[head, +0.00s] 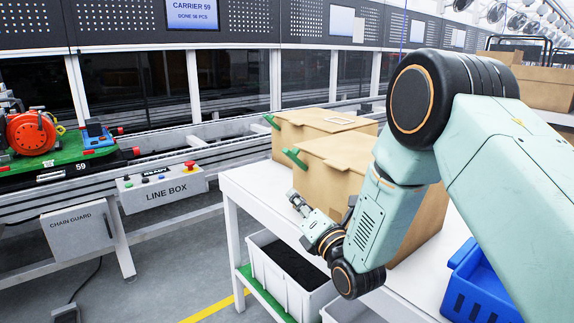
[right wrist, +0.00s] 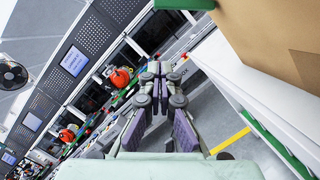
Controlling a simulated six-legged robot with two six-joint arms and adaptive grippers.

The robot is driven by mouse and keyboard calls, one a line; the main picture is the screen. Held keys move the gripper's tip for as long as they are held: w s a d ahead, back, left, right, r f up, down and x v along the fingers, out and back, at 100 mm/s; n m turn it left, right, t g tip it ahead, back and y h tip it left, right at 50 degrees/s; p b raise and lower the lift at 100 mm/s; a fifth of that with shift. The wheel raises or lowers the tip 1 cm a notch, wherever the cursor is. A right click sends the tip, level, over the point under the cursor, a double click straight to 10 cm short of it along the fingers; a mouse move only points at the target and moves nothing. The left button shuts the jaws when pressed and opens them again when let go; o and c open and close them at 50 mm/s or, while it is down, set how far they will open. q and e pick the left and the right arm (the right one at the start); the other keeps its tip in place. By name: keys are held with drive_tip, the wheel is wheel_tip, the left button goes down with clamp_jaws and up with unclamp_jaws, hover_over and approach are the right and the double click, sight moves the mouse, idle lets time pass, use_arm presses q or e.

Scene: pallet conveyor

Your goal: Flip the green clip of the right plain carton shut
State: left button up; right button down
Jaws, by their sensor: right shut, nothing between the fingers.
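Two plain brown cartons stand on a white table in the head view. The nearer, right carton (head: 345,160) has a green clip (head: 295,158) jutting out and up from its left top edge, standing open. The farther carton (head: 300,128) has a similar green clip (head: 271,122). My right gripper (head: 294,197) is shut and empty, below the nearer clip and left of that carton, apart from the clip. In the right wrist view the gripper (right wrist: 158,68) points away from the carton (right wrist: 255,35); a green clip (right wrist: 185,4) shows at the top edge. My left gripper is out of view.
A line box (head: 163,189) with buttons and the conveyor with a green pallet (head: 65,158) lie to the left. A grey bin (head: 283,285) stands below the table (head: 236,182). A blue crate (head: 470,285) is at lower right.

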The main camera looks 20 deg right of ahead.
drive_tip(key=w+d+r+b, duration=0.1)
drive_tip(key=w+r, duration=0.3)
drive_tip(key=w, duration=0.6)
drive_tip(key=shift+r+b, duration=0.2)
drive_tip(key=shift+b, duration=0.3)
drive_tip(key=shift+w+d, duration=0.1)
drive_tip(key=shift+w, duration=0.05)
